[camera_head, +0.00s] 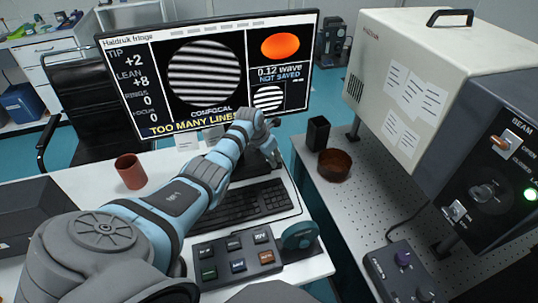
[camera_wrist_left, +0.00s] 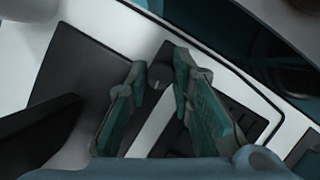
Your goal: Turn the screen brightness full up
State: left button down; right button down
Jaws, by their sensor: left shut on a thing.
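The screen (camera_head: 125,95) stands on the white desk, lit, with striped fringe pictures, an orange disc and the yellow words "TOO MANY LINES". My left arm reaches across the desk to just below the screen's lower right edge. My left gripper (camera_head: 268,150) is there, by the dark stand foot (camera_head: 250,168). In the left wrist view the gripper's teal fingers (camera_wrist_left: 158,75) are on either side of a small grey knob (camera_wrist_left: 158,86) on the dark stand foot (camera_wrist_left: 85,85), and shut on it. The knob is hidden in the head view. My right gripper is not in view.
A keyboard (camera_head: 240,203) and a dark button box (camera_head: 235,258) with a teal dial (camera_head: 300,236) lie in front. A brown cup (camera_head: 130,172) stands left. On the perforated table at right are a black holder (camera_head: 318,133), a brown bowl (camera_head: 334,165) and a large instrument (camera_head: 410,80).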

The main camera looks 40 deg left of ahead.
pick_arm(q)
jog(key=c, duration=1.4)
grip_release()
jog(key=v, duration=1.2)
